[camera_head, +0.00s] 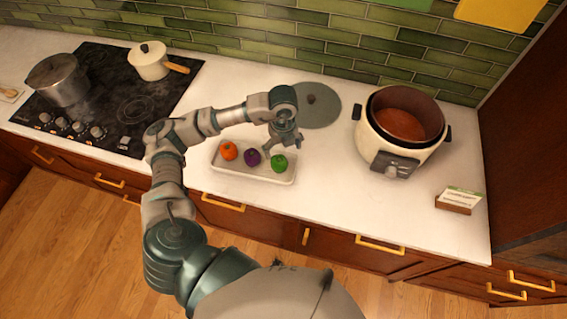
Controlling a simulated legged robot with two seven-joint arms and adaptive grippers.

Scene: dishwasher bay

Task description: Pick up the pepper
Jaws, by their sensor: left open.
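A white tray (222,170) lies on the counter. In it, from left to right, are an orange vegetable (228,150), a purple one (252,157) and a green one (279,163). The green one looks like the pepper, but they are too small to tell surely. My left gripper (282,148) points down, open and empty, over the tray's right end, just above and behind the green vegetable. Whether a finger touches it cannot be told. My right gripper is not in view.
A grey round lid (318,107) lies behind the gripper. A cooker with an open pot (385,148) stands to the right, with a small sign (459,201) near it. The black stove (110,105) holds two pots on the left. Counter right of the tray is clear.

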